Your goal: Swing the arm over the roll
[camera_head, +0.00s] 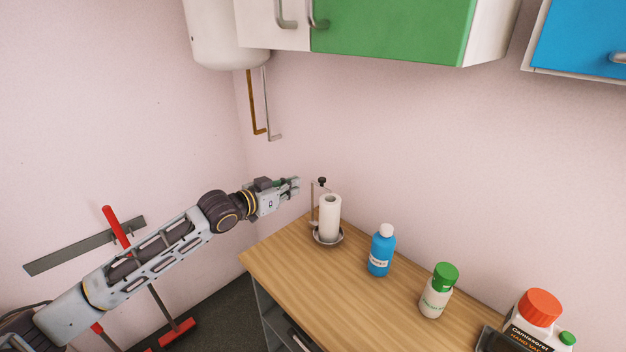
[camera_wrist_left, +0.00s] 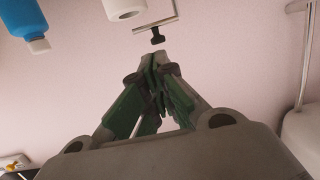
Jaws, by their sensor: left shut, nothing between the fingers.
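The white paper roll (camera_head: 330,220) stands upright on a round metal holder base (camera_head: 328,238) near the back left of the wooden counter. The holder's thin arm (camera_head: 312,200) rises beside the roll on its left, with a black knob (camera_head: 322,181) near its top. My left gripper (camera_head: 297,186) is shut and empty, just left of the holder arm and apart from it. In the left wrist view, the shut fingers (camera_wrist_left: 156,62) point toward the black knob (camera_wrist_left: 157,36), and the roll (camera_wrist_left: 124,8) shows at the top edge. My right gripper is not in view.
A blue bottle (camera_head: 381,252), a green-capped bottle (camera_head: 438,292) and an orange-capped container (camera_head: 535,318) stand on the counter (camera_head: 290,258) to the right. Green and white cabinets (camera_head: 395,28) and a white tank (camera_head: 226,35) hang above. A red-handled tool (camera_head: 117,228) leans at the left wall.

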